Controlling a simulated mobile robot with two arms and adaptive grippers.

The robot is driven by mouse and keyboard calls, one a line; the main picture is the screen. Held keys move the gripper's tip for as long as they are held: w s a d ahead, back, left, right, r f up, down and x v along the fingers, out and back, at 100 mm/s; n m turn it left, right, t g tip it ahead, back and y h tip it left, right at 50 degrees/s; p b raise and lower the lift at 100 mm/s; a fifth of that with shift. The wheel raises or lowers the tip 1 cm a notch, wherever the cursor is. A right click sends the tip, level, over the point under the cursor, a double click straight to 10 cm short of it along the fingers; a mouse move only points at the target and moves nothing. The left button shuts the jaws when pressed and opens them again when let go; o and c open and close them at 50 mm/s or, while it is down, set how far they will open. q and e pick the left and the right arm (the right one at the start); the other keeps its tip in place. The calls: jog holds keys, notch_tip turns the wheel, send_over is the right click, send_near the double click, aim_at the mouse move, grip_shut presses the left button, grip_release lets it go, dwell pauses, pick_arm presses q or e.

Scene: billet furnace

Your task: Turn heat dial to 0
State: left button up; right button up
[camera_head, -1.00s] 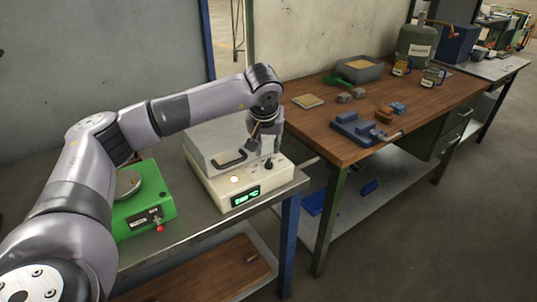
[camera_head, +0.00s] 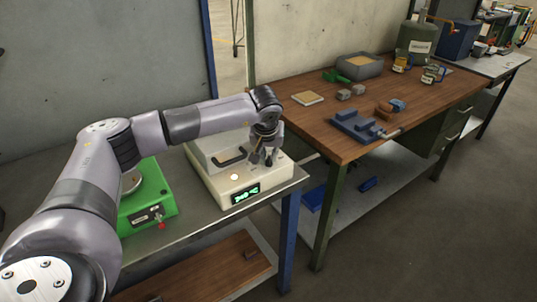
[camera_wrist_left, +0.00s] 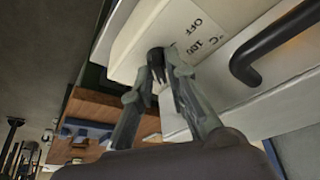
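The heat dial is a small dark knob (camera_wrist_left: 155,62) on top of the cream furnace base (camera_head: 226,191). In the wrist view it sits between the fingertips of my left gripper (camera_wrist_left: 157,76), near the printed "OFF" and "100" marks. The fingers stand apart, one on each side of the knob; I cannot make out firm contact on both sides. In the head view my left gripper (camera_head: 263,158) points down at the base and mostly hides the dial. The green display (camera_head: 245,193) on the front is lit, but its digits are blurred. My right gripper is out of view.
The grey furnace lid with a black handle (camera_head: 231,158) is close beside my left gripper. A green scale (camera_head: 147,209) stands to the left on the same metal bench. The wooden table (camera_head: 330,92) on the right holds a blue vise (camera_head: 357,126) and other items.

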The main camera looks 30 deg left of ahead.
pick_arm(q)
grip_shut()
